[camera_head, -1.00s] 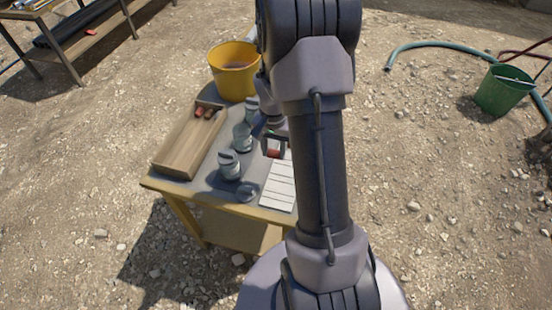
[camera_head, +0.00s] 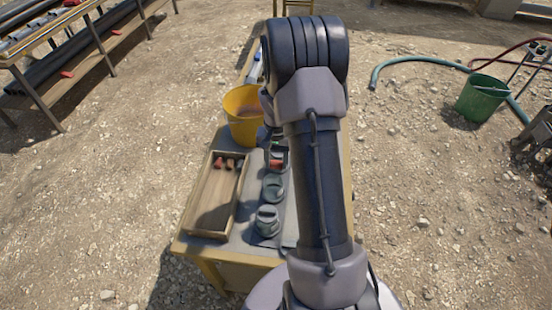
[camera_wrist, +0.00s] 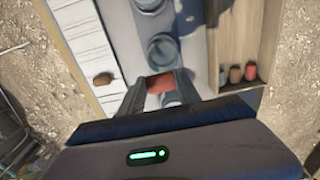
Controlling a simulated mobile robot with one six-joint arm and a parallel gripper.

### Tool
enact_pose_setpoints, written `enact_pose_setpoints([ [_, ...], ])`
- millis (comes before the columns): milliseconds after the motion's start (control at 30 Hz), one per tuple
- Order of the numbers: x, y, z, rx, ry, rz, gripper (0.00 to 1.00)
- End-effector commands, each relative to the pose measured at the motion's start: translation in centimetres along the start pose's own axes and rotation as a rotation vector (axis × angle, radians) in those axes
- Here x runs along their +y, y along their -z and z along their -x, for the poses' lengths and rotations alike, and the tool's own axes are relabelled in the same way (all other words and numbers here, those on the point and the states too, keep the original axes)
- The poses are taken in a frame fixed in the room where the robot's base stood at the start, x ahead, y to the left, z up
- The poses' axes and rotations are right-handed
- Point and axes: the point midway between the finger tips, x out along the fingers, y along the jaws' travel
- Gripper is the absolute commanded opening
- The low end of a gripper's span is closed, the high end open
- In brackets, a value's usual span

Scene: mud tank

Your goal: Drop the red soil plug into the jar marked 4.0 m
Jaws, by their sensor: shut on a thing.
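My gripper (camera_wrist: 161,86) is shut on the red soil plug (camera_wrist: 160,82), which sits between the two fingertips in the wrist view. In the head view the red plug (camera_head: 276,164) shows below my wrist, over the table's row of jars. A grey jar (camera_head: 272,187) stands just in front of it, and another jar (camera_head: 268,220) stands nearer the front edge. In the wrist view one jar (camera_wrist: 163,48) lies just beyond the plug and another (camera_wrist: 150,5) is at the top edge. No jar marking is readable. Any jar under the gripper is hidden.
A wooden tray (camera_head: 191,217) with several reddish plugs (camera_head: 229,164) lies left of the jars. A yellow bucket (camera_head: 243,128) stands behind it. In the wrist view a white ruled sheet (camera_wrist: 83,45) carries a brown plug (camera_wrist: 102,79).

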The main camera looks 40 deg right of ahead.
Motion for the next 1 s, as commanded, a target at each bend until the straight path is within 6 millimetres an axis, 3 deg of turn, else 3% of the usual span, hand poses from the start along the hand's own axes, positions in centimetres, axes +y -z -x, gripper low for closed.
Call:
enact_pose_setpoints([
  [67,0.0,0.0,-1.1,0.000,0.000,0.000,0.00],
  [300,0.0,0.0,-1.0,0.001,0.000,-0.001,0.00],
  [333,0.0,0.0,-1.0,0.001,0.000,-0.001,0.45],
  [433,0.0,0.0,-1.0,0.001,0.000,-0.001,0.65],
  [767,0.0,0.0,-0.7,0.001,0.001,0.000,0.65],
  [867,0.0,0.1,1.1,0.003,0.001,-0.001,0.65],
  [1000,0.0,0.1,5.9,0.005,0.002,-0.001,0.65],
])
